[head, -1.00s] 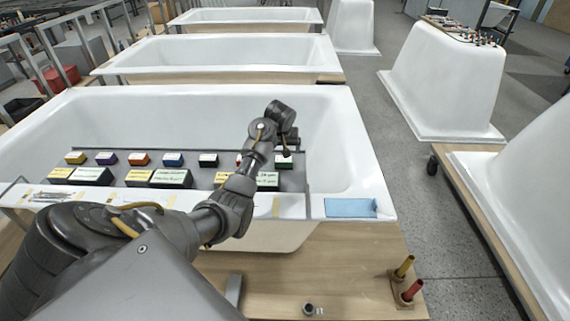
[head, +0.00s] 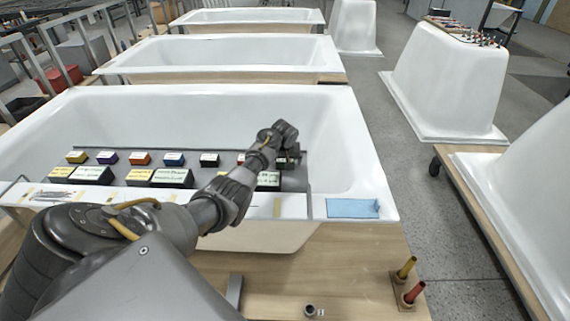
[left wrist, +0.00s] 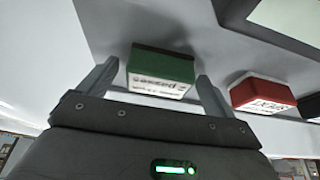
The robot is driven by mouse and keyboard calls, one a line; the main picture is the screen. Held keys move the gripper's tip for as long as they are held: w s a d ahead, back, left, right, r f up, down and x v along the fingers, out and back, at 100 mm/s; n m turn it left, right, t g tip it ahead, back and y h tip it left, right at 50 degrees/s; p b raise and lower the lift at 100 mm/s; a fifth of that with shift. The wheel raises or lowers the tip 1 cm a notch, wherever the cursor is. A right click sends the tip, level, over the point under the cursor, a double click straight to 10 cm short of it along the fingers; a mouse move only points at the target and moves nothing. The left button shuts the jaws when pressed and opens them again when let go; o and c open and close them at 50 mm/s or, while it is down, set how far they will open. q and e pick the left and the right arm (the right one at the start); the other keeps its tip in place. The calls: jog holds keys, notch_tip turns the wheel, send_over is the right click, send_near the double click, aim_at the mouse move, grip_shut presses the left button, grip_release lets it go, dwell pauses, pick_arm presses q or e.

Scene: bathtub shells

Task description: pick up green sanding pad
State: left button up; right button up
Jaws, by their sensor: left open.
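The green sanding pad (left wrist: 162,66) is a small block with a green side and a white printed face. In the left wrist view it sits between the two fingertips of my left gripper (left wrist: 157,80), which is open, with a gap to the right finger. In the head view my left gripper (head: 289,157) is over the right end of the row of small blocks and mostly hides the green pad. The pad rests on the grey board (head: 125,160) across the tub. My right gripper is not in view.
A red pad (left wrist: 262,93) sits close beside the green one. Blue (head: 174,159), orange (head: 140,159), purple (head: 108,158) and yellow (head: 77,157) pads continue the row. Larger labelled black blocks (head: 172,178) stand in front. The tub wall (head: 350,140) rises to the right.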

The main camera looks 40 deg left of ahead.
pick_arm(q)
jog(key=c, duration=1.1)
jog(key=shift+r, duration=0.6)
jog(key=s+d+r, duration=0.2)
jog(key=s+r, duration=0.2)
jog(key=s+d+r, duration=0.3)
jog(key=r, duration=0.1)
jog(key=s+d+r, duration=0.2)
jog(key=s+r, duration=0.2)
jog(key=shift+s+d, duration=0.35)
jog(key=shift+f, duration=0.1)
